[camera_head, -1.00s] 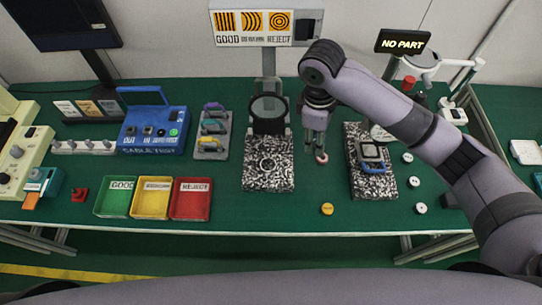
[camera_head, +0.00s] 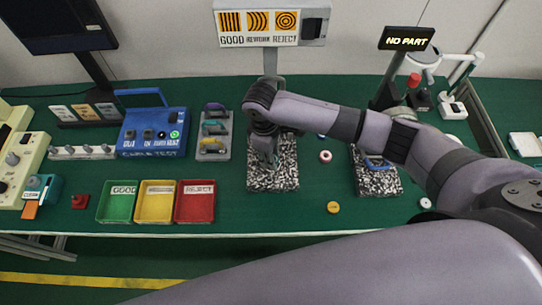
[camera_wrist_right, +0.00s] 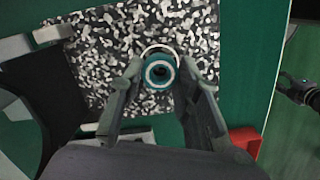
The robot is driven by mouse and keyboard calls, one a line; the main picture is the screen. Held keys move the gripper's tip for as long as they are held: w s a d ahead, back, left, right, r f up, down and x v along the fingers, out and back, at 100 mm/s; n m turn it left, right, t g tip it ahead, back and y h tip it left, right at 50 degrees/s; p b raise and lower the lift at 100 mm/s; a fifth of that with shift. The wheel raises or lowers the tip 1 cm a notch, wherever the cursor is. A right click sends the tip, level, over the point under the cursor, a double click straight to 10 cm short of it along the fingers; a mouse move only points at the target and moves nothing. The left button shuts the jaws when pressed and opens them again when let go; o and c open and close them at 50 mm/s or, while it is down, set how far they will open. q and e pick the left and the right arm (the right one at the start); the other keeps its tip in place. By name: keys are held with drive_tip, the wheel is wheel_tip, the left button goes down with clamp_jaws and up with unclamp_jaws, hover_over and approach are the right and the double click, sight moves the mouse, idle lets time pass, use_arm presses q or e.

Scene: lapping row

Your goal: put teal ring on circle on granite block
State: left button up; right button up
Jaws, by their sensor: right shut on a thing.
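The teal ring (camera_wrist_right: 159,73), with a pale inner rim, sits between the fingertips of my right gripper (camera_wrist_right: 160,80) in the right wrist view. The gripper is shut on it, above the black-and-white speckled granite block (camera_wrist_right: 210,35). A white circle (camera_wrist_right: 158,47) on the block shows partly around the ring; the rest is hidden. I cannot tell whether the ring touches the block. In the head view my right gripper (camera_head: 265,158) is over the left granite block (camera_head: 287,180), and the ring is hidden. A dark shape, possibly my left gripper (camera_wrist_right: 300,93), shows at the wrist view's right edge.
A second speckled block (camera_head: 378,183) with a blue-handled part stands to the right, partly behind my arm. Left are green (camera_head: 117,217), yellow (camera_head: 155,218) and red (camera_head: 195,219) bins and a handled-part rack (camera_head: 213,155). A red-white disc (camera_head: 326,157) lies between the blocks.

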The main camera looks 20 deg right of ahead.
drive_tip(key=shift+f, duration=0.7)
drive_tip(key=shift+f, duration=0.2)
drive_tip(key=o, duration=1)
drive_tip(key=shift+o, duration=0.2)
drive_tip(key=shift+r, duration=0.1)
wheel_tip(320, 180, up, 12)
drive_tip(key=a+b, duration=0.1)
drive_tip(key=shift+w+b, duration=0.35)
drive_tip(key=shift+w, duration=0.1)
drive_tip(key=shift+a, duration=0.1)
